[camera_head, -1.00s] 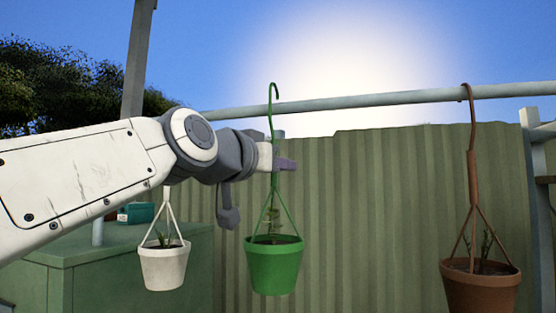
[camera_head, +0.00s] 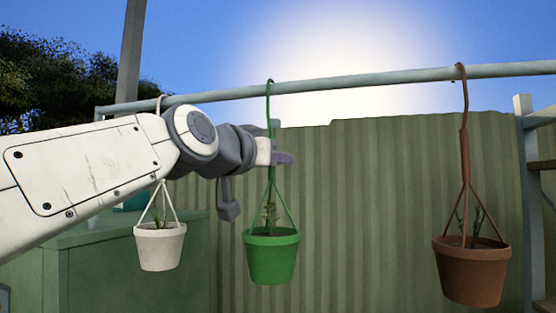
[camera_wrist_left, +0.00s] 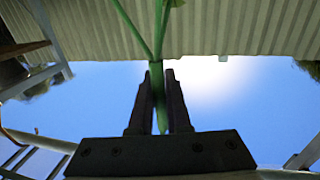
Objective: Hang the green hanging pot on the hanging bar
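The green hanging pot (camera_head: 271,262) hangs upright from its long green hook stem, with a small plant inside. The top of its hook is at the hanging bar (camera_head: 370,82) and appears to curl over it; I cannot tell whether it rests on the bar. My left gripper (camera_head: 283,158) is at the stem, below the bar and above the pot. In the left wrist view its two dark fingers (camera_wrist_left: 160,90) are closed on either side of the green stem (camera_wrist_left: 157,75). My right gripper is in no view.
A white pot (camera_head: 160,248) hangs from the bar at left, behind my left arm. A brown pot (camera_head: 471,270) hangs from it at right. A green cabinet (camera_head: 130,270) stands at left, a corrugated fence (camera_head: 370,220) behind. The bar is clear between the green and brown hooks.

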